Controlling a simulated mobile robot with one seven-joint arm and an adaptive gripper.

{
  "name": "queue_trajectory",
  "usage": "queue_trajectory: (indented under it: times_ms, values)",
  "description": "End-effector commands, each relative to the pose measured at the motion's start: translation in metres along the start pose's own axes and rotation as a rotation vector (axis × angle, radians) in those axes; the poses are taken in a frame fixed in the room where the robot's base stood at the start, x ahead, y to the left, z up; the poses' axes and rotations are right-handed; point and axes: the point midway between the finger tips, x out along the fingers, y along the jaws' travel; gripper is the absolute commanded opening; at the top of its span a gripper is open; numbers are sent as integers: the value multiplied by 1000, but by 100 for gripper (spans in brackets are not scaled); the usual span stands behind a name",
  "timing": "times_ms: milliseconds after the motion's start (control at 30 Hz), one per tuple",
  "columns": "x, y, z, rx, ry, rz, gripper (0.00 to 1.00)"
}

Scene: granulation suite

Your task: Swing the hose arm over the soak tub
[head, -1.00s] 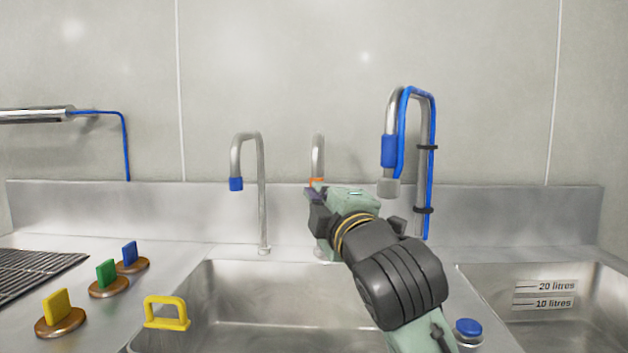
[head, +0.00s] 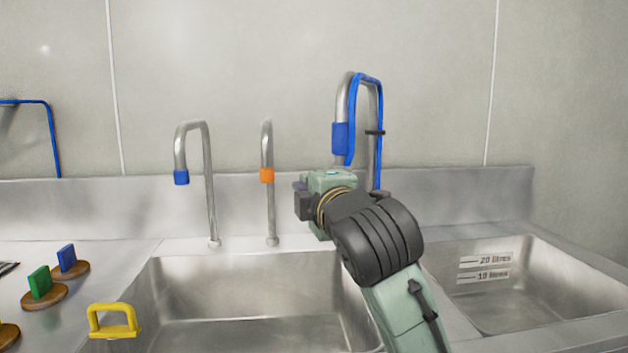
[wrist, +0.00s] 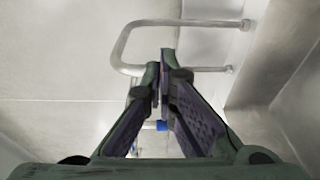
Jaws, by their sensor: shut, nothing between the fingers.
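The hose arm (head: 341,105) is a hooked steel pipe with a blue hose and a blue sleeve. It stands at the back, right of the other taps, and my arm hides its lower part. The basin with litre marks (head: 520,290), seemingly the soak tub, is at the right. My gripper (head: 300,202) is in front of and below the hose arm's hook. In the wrist view its fingers (wrist: 160,78) are together with nothing between them. A bent steel pipe (wrist: 195,22) passes behind the fingertips there; I cannot tell which pipe or whether they touch.
Two taps, one blue-tipped (head: 207,170) and one orange-collared (head: 267,150), stand behind the middle basin (head: 240,270). A yellow handle (head: 113,320) is at its front left. Green (head: 39,283) and blue (head: 67,259) knobs are on the left counter. Both basins look empty.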

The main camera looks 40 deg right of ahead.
Motion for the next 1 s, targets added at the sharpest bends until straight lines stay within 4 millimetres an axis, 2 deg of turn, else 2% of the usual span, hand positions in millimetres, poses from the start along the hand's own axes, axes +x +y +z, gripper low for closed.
queue_trajectory:
  times_ms: [200,367,400,600,1000]
  values:
    - [48,3,0,2,1,-3,0]
    - [81,2,0,1,0,-2,0]
    - [74,3,12,3,-7,0,0]
    - [66,1,33,1,-3,0,0]
    - [64,0,38,0,0,0,0]
